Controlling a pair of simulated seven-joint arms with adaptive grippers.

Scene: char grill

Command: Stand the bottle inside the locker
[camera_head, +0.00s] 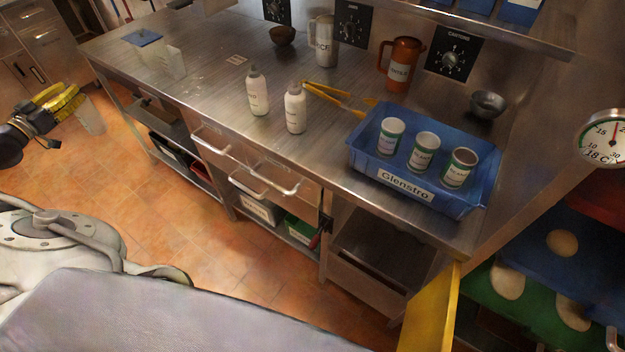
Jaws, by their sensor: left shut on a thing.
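My left gripper (62,104), with yellow fingers, is at the far left, out over the tiled floor and away from the counter. It is shut on a pale, translucent container (91,118), which hangs tilted beside the fingers; whether this is a bottle I cannot tell for sure. Two white bottles, one farther left (257,93) and one nearer (295,109), stand upright on the steel counter. No thing is clearly marked as the locker. A yellow door or panel (430,312) stands at the lower right, beside an open under-counter compartment (375,245). My right gripper is not in view.
On the counter (215,95) are a blue tray (470,200) with three cans, yellow tongs (335,98), an orange jug (400,65), a pale jug (324,42) and bowls. Drawer handles (275,184) stick out in front. Shelves with food are at the lower right.

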